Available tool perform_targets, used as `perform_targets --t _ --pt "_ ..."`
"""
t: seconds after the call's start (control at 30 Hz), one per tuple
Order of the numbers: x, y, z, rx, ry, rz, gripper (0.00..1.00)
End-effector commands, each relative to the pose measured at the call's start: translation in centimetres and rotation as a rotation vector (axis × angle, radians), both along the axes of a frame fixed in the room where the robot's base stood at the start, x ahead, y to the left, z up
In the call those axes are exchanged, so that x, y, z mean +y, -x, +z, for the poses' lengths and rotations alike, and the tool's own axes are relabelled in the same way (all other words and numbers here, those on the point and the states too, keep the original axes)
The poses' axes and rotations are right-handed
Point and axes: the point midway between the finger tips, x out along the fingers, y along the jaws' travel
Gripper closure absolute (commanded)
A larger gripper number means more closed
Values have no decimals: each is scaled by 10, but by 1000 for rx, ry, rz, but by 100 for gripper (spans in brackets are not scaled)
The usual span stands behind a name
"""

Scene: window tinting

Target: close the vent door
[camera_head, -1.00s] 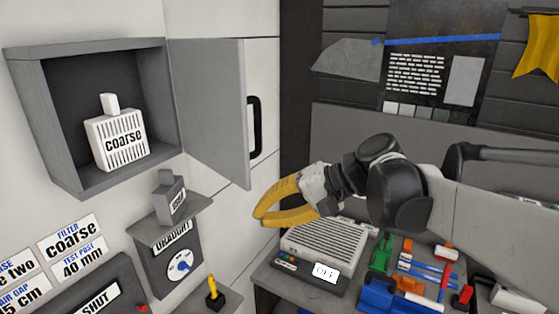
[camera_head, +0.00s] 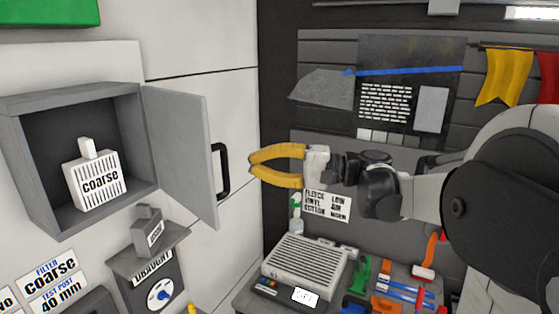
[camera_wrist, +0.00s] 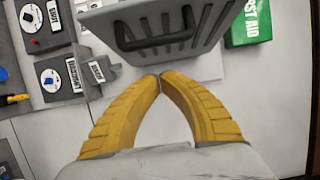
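The vent door (camera_head: 182,150) is a grey panel standing open, swung out from the right side of the grey vent box (camera_head: 148,195). Its black handle (camera_head: 221,172) is on the free edge. In the wrist view the door (camera_wrist: 205,50) shows a slatted face with the black handle (camera_wrist: 155,42) beyond my fingertips. A white filter marked "coarse" (camera_head: 97,180) sits inside the box. My gripper (camera_head: 251,164) has yellow fingers with the tips together in the wrist view (camera_wrist: 160,76); it is empty, right of the handle and apparently not touching it.
A draught dial post (camera_head: 158,285) with a small grey block (camera_head: 148,232) stands below the door. A bench with a ribbed grey unit (camera_head: 305,262) and several coloured tools lies below my gripper. A green first aid box (camera_wrist: 248,25) shows in the wrist view.

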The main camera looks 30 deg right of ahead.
Motion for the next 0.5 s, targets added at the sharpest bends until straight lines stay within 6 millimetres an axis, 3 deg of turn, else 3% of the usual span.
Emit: perform_targets --t 0.2,0.5 --pt "30 6 1 0 0 2 100" --pt "39 8 0 1 1 0 100"
